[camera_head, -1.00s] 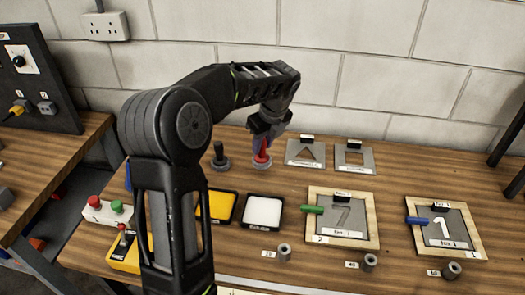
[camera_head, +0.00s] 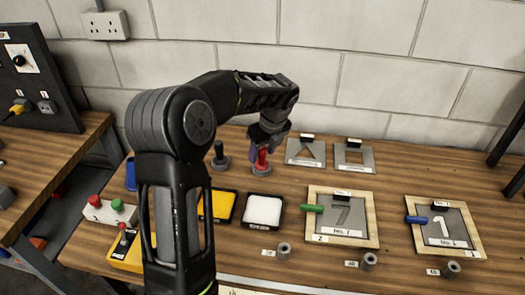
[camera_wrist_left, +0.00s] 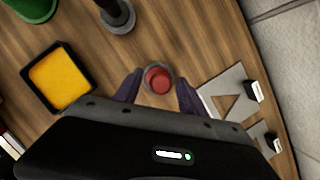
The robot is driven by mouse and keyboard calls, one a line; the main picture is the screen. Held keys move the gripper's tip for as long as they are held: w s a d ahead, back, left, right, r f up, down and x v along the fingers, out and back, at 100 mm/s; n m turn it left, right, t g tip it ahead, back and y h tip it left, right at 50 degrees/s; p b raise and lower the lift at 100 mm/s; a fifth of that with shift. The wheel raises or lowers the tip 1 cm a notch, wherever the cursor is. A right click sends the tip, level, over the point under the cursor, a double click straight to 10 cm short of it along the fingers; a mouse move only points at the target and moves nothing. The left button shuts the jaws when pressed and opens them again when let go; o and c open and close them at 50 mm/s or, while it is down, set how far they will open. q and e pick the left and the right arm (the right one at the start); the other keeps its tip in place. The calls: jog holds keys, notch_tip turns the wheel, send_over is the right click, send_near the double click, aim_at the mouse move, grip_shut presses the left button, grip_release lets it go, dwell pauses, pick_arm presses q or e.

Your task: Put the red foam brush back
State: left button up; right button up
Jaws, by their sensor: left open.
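The red foam brush (camera_head: 262,160) stands upright at a small grey round holder (camera_head: 261,171) at the back middle of the wooden bench. My left gripper (camera_head: 264,149) is just above and around its upper end. In the left wrist view, the round red top of the brush (camera_wrist_left: 159,79) lies between my two spread dark fingers, with gaps at both sides; the left gripper (camera_wrist_left: 158,86) is open. The brush's lower end is hidden in that view. My right gripper is not in view.
A dark holder (camera_head: 219,158) stands close on the left. Metal stencil plates (camera_head: 305,153) lie on the right. A yellow pad (camera_head: 216,205) and a white pad (camera_head: 263,210) lie in front. The wall (camera_head: 350,80) is behind.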

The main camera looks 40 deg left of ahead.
pick_arm(q)
jog(key=shift+r, duration=0.1)
jog(key=v, duration=1.2)
jog(key=shift+b, duration=0.4)
jog(key=shift+c, duration=0.2)
dwell(0.9)
